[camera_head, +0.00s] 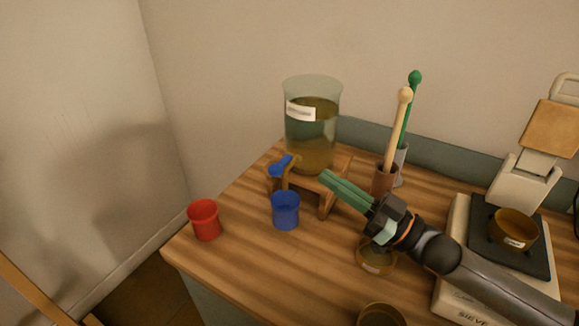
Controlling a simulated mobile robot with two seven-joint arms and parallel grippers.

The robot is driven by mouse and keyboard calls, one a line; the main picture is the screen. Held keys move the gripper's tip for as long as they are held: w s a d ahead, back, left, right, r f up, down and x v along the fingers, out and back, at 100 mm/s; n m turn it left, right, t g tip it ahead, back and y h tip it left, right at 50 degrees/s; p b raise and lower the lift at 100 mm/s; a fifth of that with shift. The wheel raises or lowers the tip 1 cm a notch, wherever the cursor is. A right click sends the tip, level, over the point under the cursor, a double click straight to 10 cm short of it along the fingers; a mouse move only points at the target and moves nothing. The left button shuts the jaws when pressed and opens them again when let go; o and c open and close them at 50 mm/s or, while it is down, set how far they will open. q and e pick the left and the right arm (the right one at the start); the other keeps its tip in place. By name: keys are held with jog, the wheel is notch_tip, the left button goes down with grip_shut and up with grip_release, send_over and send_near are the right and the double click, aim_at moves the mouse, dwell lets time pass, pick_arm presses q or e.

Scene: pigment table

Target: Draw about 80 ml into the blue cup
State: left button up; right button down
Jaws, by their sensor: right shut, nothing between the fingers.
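The blue cup (285,211) stands upright on the table, below the blue tap lever (281,166) at the front of the glass dispenser (312,130). The dispenser sits on a wooden stand (327,202) and holds a yellowish-brown liquid. The cup's inside and any liquid in it cannot be made out. My right gripper (328,180) is shut and empty, its green fingers pointing left just right of the stand's front. The lever lies further left, apart from the fingers. My left gripper is not in view.
A red cup (205,219) stands near the table's left edge. Behind my right gripper, pestles (397,130) stand in holders. Small bowls (374,262) lie under and in front of my right arm. A scale (483,231) bearing a brown bowl (514,229) is at the right.

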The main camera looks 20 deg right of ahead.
notch_tip(320, 180, up, 4)
jog(key=p, duration=0.2)
send_over(282, 164)
jog(key=s, duration=0.3)
notch_tip(282, 164, down, 5)
jog(key=shift+w+d+r, duration=0.1)
jog(key=shift+d+r, duration=0.05)
jog(key=shift+d, duration=0.1)
